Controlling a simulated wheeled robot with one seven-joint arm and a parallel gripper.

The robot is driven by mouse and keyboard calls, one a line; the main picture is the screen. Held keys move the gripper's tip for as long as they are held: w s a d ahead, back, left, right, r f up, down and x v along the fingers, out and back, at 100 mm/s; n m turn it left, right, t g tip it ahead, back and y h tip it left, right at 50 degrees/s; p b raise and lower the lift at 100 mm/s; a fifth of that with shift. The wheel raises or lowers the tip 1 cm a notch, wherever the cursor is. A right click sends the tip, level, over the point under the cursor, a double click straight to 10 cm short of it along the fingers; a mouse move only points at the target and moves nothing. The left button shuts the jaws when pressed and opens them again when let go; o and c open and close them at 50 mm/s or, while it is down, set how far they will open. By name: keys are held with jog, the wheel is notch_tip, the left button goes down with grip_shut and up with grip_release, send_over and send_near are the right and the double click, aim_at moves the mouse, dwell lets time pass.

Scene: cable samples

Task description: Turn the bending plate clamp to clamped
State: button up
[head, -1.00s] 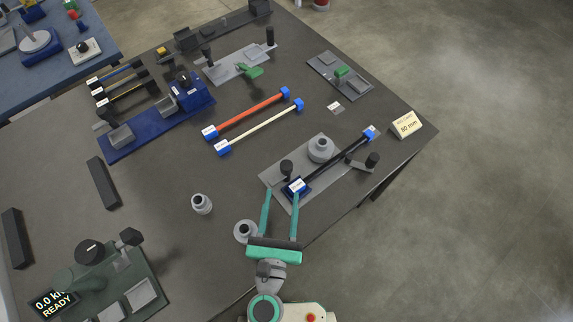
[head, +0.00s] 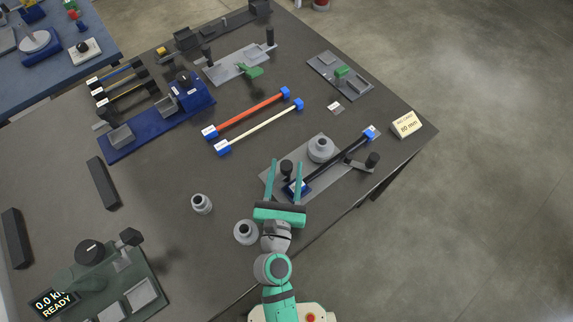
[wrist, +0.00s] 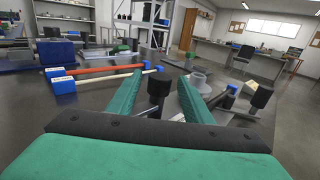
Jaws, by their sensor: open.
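The grey bending plate (head: 325,182) lies near the table's right front edge. It carries a grey round mandrel (head: 321,148) and a black upright knob (head: 287,168), seemingly the clamp, near the blue holder at the cable's near end. A black cable (head: 335,163) with blue ends lies across the plate. My gripper (head: 287,164) is open and reaches over the plate's left part, its green fingers on either side of the knob. In the wrist view the knob (wrist: 158,88) stands between the fingers, apparently untouched. Whether it is clamped cannot be told.
A lever with a black knob (head: 372,160) sticks out at the plate's right. Two loose grey cylinders (head: 245,231) (head: 202,204) stand left of my arm. A red cable (head: 248,114) and a cream cable (head: 260,129) lie behind. The table between them and the plate is clear.

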jog(key=shift+w+d, duration=0.1)
jog(key=shift+w, duration=0.65)
jog(key=c, duration=1.1)
jog(key=shift+o, duration=0.2)
